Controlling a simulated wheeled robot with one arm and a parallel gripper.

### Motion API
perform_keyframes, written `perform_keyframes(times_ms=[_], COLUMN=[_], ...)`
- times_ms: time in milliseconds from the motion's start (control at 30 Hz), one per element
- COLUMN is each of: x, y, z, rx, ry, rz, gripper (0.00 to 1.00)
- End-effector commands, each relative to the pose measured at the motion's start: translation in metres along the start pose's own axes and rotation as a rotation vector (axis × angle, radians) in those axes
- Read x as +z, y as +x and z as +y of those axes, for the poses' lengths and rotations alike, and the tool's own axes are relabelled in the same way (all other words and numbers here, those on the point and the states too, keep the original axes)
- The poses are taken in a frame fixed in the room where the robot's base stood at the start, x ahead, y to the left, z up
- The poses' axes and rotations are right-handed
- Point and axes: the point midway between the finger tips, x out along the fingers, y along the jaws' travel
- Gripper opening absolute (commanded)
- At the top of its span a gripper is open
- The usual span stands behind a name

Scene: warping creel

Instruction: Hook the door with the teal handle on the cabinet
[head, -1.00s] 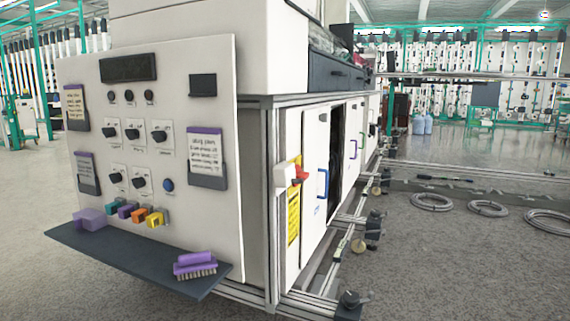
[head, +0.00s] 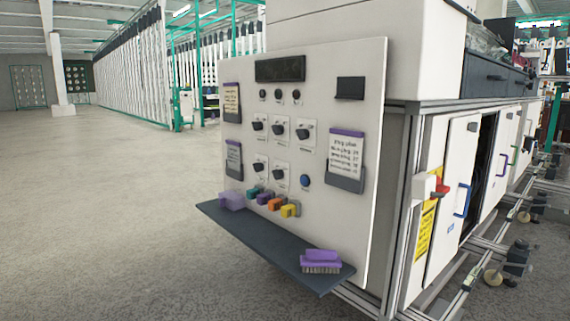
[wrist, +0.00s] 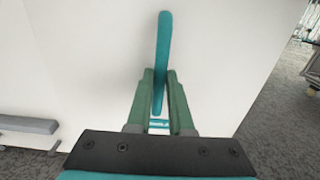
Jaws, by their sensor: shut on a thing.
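In the wrist view, the teal handle (wrist: 164,45) stands upright on a plain white door (wrist: 225,50). My gripper (wrist: 160,80) has its two green fingers shut around the lower part of the handle, with the upper part sticking up beyond the fingertips. The handle leans slightly. The hook is not seen in the wrist view. In the head view the white cabinet (head: 395,200) shows its control panel and a row of doors. I see no teal handle and no gripper there.
In the head view, a door with a blue handle (head: 463,199) stands beside a dark opening. A dark shelf (head: 245,232) juts from the panel and bears a purple brush (head: 321,260). Rails and rollers (head: 515,260) lie along the cabinet's foot. Open floor (head: 110,220) spreads at left.

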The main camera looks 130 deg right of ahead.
Motion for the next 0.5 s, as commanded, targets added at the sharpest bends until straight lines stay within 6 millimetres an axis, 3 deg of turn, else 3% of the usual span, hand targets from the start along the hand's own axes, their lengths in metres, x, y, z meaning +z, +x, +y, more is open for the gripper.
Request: perform_keyframes(times_ms=[500], x=[0.002], y=[-0.039], z=[0.001], rx=[0.004], ry=[0.001], rz=[-0.002], gripper=[0.0])
